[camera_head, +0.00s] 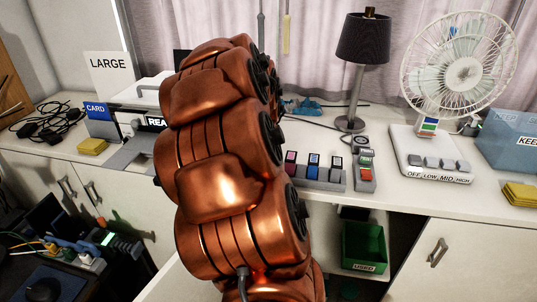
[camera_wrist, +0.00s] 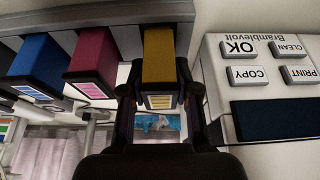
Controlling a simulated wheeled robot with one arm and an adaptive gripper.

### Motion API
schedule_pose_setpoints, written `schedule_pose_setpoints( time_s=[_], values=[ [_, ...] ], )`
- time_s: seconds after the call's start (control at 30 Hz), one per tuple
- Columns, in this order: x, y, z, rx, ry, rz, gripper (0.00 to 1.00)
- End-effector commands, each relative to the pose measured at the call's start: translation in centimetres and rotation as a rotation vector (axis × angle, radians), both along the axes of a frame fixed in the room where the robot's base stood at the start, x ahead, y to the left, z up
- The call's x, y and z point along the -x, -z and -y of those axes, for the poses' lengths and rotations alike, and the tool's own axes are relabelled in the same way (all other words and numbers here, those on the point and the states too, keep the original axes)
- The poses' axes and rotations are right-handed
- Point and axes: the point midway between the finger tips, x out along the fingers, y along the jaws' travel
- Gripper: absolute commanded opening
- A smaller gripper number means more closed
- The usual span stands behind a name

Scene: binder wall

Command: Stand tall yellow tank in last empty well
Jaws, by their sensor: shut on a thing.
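In the wrist view the tall yellow tank (camera_wrist: 159,55) is between the fingers of my gripper (camera_wrist: 160,93), which is shut on it. A magenta tank (camera_wrist: 93,60) and a blue tank (camera_wrist: 42,65) stand in a row to its left, beside a grey bar. The yellow tank lines up with this row, beside the magenta one. Its far end meets the dark edge, and I cannot tell how deep it sits in a well. In the head view my arm hides the gripper, the yellow tank and most of the printer (camera_head: 134,125).
A button panel (camera_wrist: 262,62) is close right of my gripper. A lamp (camera_head: 362,45) and a fan (camera_head: 462,70) stand behind. A green USED bin (camera_head: 363,245) is below the counter.

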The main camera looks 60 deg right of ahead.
Motion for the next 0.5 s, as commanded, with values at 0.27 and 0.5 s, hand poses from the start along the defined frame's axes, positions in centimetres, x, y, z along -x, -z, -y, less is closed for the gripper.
schedule_pose_setpoints(
  time_s=[0.27, 0.5],
  values=[
    [-0.02, 0.60, 0.02, 0.001, 0.000, 0.000, 0.00],
    [0.00, 1.07, 0.02, 0.001, -0.001, 0.000, 0.00]
  ],
)
